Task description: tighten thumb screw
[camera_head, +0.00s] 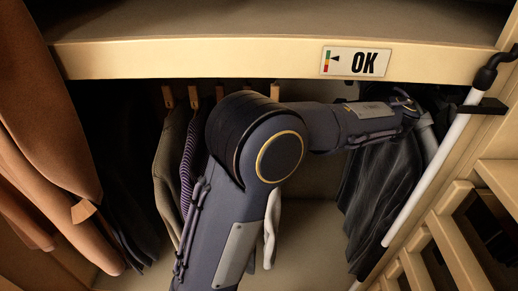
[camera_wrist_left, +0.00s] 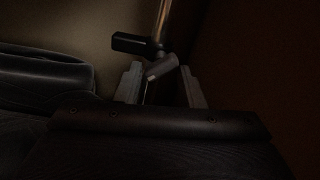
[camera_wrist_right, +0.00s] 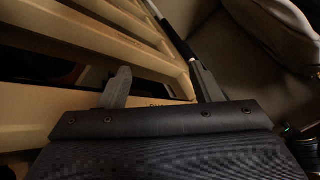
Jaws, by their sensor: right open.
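A white pole (camera_head: 440,174) leans diagonally at the right in the head view, with a black hooked top (camera_head: 485,76) and a black bracket (camera_head: 483,106). In the left wrist view a black block (camera_wrist_left: 135,44) sits beside a pole (camera_wrist_left: 162,18). A grey cylindrical knob, perhaps the thumb screw (camera_wrist_left: 161,68), shows by the fingertips of my left gripper (camera_wrist_left: 161,80); contact is unclear. In the head view my left arm reaches right towards the pole, its fingers hard to make out. My right gripper (camera_wrist_right: 160,85) is open and empty in its wrist view, outside the head view.
A shelf edge (camera_head: 215,57) crosses above, bearing an OK sign (camera_head: 357,62) with a coloured gauge. Dark clothes (camera_head: 380,185) hang behind my arm, brown coats (camera_head: 45,140) at left. Slatted wooden shelving (camera_head: 455,250) stands lower right, also before my right gripper (camera_wrist_right: 110,40).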

